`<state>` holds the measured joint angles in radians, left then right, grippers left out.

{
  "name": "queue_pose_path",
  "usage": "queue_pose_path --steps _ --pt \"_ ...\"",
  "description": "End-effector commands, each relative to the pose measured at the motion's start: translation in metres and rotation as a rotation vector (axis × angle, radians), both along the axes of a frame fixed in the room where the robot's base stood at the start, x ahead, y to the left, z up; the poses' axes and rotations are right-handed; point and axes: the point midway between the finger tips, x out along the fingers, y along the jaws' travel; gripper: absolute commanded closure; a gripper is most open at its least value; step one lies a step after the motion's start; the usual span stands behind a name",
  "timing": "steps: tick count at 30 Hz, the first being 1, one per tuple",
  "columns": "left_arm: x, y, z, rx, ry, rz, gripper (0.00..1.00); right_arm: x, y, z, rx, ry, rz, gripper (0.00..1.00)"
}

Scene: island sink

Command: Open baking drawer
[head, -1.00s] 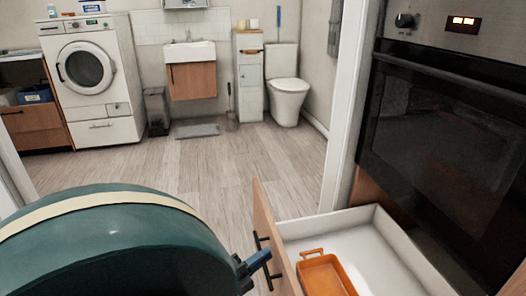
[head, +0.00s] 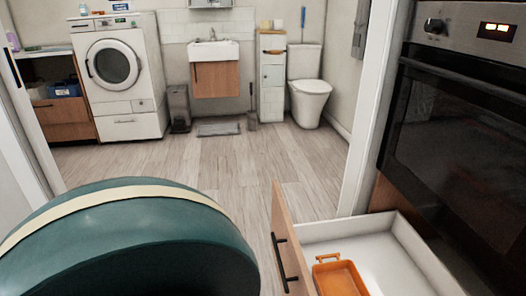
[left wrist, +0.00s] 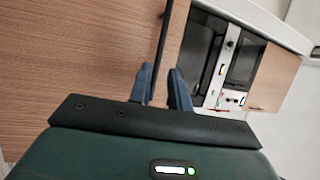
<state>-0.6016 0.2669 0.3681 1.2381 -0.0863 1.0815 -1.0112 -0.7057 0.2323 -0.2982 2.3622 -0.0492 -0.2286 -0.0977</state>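The baking drawer (head: 330,232) stands pulled out below the oven, with an orange baking dish (head: 340,278) inside. Its wooden front (head: 286,225) carries a dark bar handle (head: 278,258). In the head view my green left arm covers the lower left and my left gripper is hidden. A wooden surface fills the left of that view. My right gripper is in neither view.
The oven (head: 455,150) stands above the drawer at the right. A white door frame (head: 372,110) rises behind it. Beyond are a washing machine (head: 112,68), a sink cabinet (head: 215,80) and a toilet (head: 308,95). The wooden floor (head: 215,165) between is clear.

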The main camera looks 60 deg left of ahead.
Motion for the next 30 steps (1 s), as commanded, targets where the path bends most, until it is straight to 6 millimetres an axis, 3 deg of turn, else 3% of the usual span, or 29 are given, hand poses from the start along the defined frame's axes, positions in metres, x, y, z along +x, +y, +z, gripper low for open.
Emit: queue_pose_path --steps 7,25,30 --pt "-0.023 0.000 -0.004 0.000 0.001 0.000 0.81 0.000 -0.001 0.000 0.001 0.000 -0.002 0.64" --pt "-0.024 0.000 -0.004 0.000 0.000 0.000 0.81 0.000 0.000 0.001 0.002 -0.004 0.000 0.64" --pt "-0.024 0.000 0.016 0.000 -0.001 0.000 0.81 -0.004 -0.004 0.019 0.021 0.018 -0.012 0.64"
